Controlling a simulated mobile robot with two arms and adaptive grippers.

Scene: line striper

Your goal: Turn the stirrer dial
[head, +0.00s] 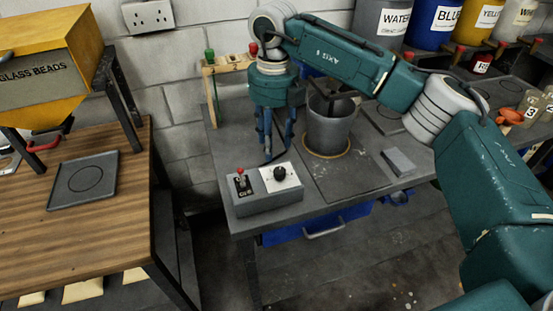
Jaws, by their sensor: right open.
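The stirrer dial (280,173) is a black knob on a white plate, on top of a grey control box (265,204) at the front left corner of the grey bench. A red-tipped toggle switch (241,181) sits on the same box, left of the dial. My right gripper (268,150) points down behind the box, open and empty, apart from the dial. A grey pot (330,127) with a stirrer in it stands right of the gripper, inside an orange ring. My left gripper is not in view.
A wooden rack (228,64) with green and red knobs stands behind the gripper. A grey block (398,162) lies right of the pot. Labelled paint containers (436,20) line the back. A wooden table (85,215) with a glass beads hopper (45,75) is at left, across a floor gap.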

